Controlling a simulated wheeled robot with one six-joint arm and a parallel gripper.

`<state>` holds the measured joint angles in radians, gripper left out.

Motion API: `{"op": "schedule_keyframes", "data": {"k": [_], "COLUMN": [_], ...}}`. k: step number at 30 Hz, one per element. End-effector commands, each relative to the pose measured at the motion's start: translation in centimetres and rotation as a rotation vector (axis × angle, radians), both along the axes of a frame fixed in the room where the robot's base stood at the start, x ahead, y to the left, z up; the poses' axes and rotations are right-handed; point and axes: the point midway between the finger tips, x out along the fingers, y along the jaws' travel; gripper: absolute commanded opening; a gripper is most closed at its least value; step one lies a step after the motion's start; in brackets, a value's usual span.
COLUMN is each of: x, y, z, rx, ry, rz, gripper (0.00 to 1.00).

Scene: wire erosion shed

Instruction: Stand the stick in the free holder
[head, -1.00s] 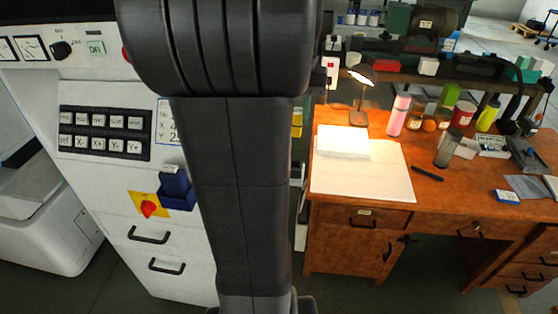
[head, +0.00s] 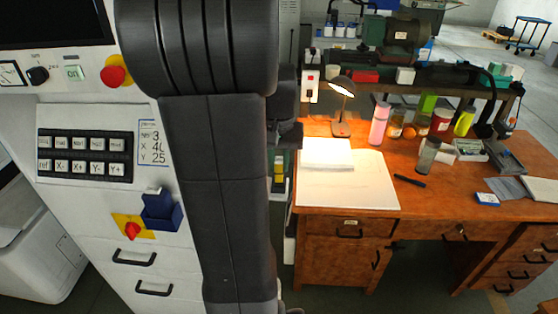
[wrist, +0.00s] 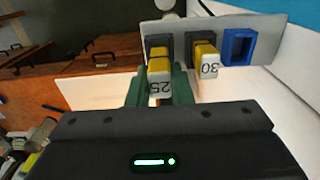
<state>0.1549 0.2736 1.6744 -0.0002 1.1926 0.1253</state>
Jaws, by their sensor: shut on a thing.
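In the wrist view, a yellow stick with a white end marked 25 (wrist: 160,74) sits between the green fingers of my gripper (wrist: 158,92), which is shut on it. A dark holder (wrist: 160,41) is right behind this stick; I cannot tell whether the stick is still inside it. A second yellow stick, marked 30 (wrist: 206,60), stands in the neighbouring dark holder (wrist: 188,43). To its right, a blue holder (wrist: 239,46) is empty. In the head view, my gripper's green and yellow parts (head: 279,172) show small beside my arm.
The holders are on a grey plate (wrist: 268,46). In the head view, a white machine panel (head: 85,215) with buttons, a red knob and a blue box (head: 162,212) is at left. A wooden desk (head: 420,205) with a lamp (head: 341,105), papers and bottles is at right.

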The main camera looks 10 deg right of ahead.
Motion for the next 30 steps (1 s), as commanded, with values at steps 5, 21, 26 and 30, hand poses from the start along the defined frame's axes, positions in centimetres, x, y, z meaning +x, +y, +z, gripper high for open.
{"op": "schedule_keyframes", "data": {"k": [5, 21, 26, 30], "x": [0.0, 0.0, 0.0, 0.0], "y": [0.0, 0.0, 0.0, 0.0], "z": [-0.5, -1.2, -1.2, -0.7], "rx": [0.000, 0.000, 0.000, 0.000], "ry": [0.000, 0.001, 0.001, 0.000], "rz": [0.000, 0.000, 0.000, 0.000], "gripper": [0.00, 0.41, 0.41, 0.41]}}
